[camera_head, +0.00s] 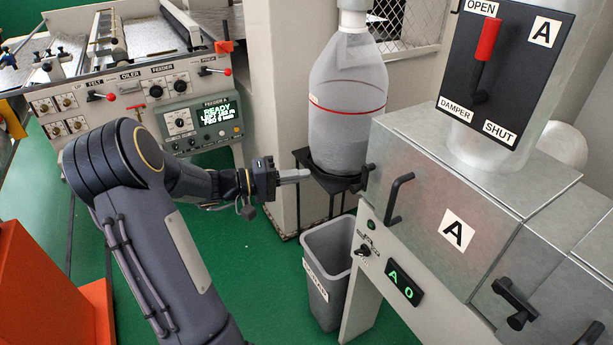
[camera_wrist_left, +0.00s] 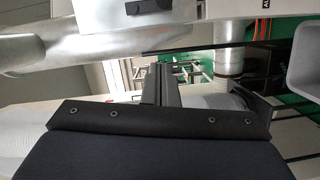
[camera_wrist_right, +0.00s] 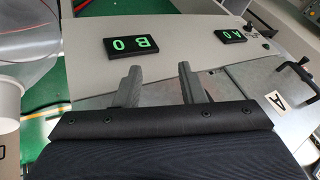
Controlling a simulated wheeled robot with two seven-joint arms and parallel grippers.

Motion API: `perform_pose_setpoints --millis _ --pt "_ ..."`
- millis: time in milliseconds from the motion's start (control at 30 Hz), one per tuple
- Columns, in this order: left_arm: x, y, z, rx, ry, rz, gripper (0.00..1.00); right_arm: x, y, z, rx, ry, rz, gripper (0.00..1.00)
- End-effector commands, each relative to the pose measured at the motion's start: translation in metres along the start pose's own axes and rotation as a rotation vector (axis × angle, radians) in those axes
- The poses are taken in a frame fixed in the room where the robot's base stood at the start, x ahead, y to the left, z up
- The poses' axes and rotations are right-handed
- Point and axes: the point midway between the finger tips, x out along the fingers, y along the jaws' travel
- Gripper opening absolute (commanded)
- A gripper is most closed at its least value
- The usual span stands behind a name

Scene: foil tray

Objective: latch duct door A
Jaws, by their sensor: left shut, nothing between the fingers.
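Duct door A (camera_head: 430,215) is a grey metal panel with an "A" label on the duct box at the right. It looks flush with the box. It carries a black bar handle (camera_head: 398,198), and a smaller black lever (camera_head: 363,178) sticks out at its left edge; I cannot tell if that is latched. My left gripper (camera_head: 303,175) is shut and empty, left of the lever and apart from it. Its fingers (camera_wrist_left: 165,85) are together in the left wrist view. My right gripper (camera_wrist_right: 158,78) is open and empty; the "A" label (camera_wrist_right: 276,101) is to its right.
A damper panel (camera_head: 508,75) with a red lever up at OPEN is above the door. A clear collection bottle (camera_head: 346,110) on a black stand is behind my left gripper. A grey bin (camera_head: 335,260) stands below. Green displays (camera_head: 403,284) read "A 0" and, in the right wrist view, "B 0" (camera_wrist_right: 135,43).

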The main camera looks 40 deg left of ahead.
Motion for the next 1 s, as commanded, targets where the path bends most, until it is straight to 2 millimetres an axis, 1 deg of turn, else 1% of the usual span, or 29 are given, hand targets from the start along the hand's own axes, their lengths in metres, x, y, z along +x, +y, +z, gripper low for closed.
perform_pose_setpoints --millis 33,200,367,500,600,767,1000 --pt "0.011 0.003 0.001 -0.002 -0.005 0.004 0.00 -0.004 -0.002 -0.002 0.000 0.000 0.000 0.36" --pt "0.048 0.004 0.001 -0.003 -0.005 0.004 0.00 -0.013 -0.006 -0.006 0.000 0.000 0.000 0.36" --pt "0.081 0.003 0.001 -0.002 -0.005 0.003 0.00 -0.019 -0.009 -0.010 0.000 0.000 0.000 0.36" --pt "0.084 0.003 0.023 -0.005 -0.003 0.000 0.00 -0.025 -0.011 -0.013 0.000 0.000 0.000 0.36" --pt "0.086 0.002 0.032 -0.003 -0.002 0.000 0.00 -0.027 -0.012 -0.014 0.000 0.000 0.000 0.36" --pt "0.088 0.000 0.039 -0.002 0.000 -0.001 0.00 -0.028 -0.013 -0.014 0.000 0.000 0.000 0.36" --pt "0.088 0.000 0.039 -0.001 0.000 0.000 0.00 -0.027 -0.013 -0.014 0.000 0.000 0.000 0.36"
